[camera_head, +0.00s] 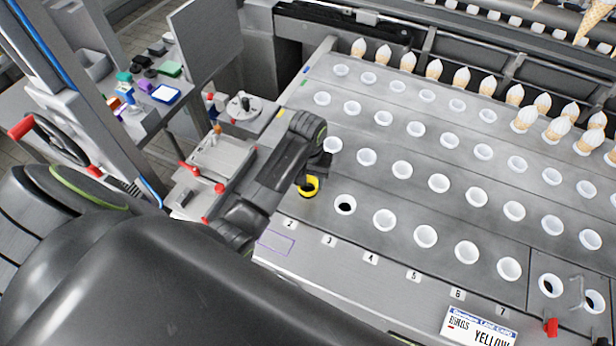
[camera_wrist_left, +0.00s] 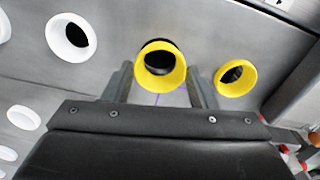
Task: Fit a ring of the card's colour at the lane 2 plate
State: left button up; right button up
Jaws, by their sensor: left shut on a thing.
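The card (camera_head: 480,328) at the front edge reads YELLOW. My left gripper (camera_head: 308,181) is over the front row near the lane 2 label (camera_head: 290,223). It is shut on a yellow ring (camera_head: 309,187). In the left wrist view the held yellow ring (camera_wrist_left: 160,82) is between the two fingers, with a dark hole (camera_wrist_left: 159,43) partly showing behind it. I cannot tell whether the ring touches the plate. A second yellow ring (camera_wrist_left: 235,90) sits beside it to the right in the wrist view; my arm hides it in the head view. My right gripper is not in view.
A white ring (camera_head: 345,204) around a dark hole is in lane 3, close to the gripper. Rows of white rings fill the grey deck (camera_head: 400,135). Cones (camera_head: 461,77) stand along the back. A side bench (camera_head: 160,105) with coloured items is at left.

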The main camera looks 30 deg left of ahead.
pick_arm(q)
jog(key=shift+f+b, duration=0.45)
jog(key=shift+f, duration=0.75)
dwell(0.6)
jog(key=o, duration=0.8)
jog(key=shift+o, duration=0.2)
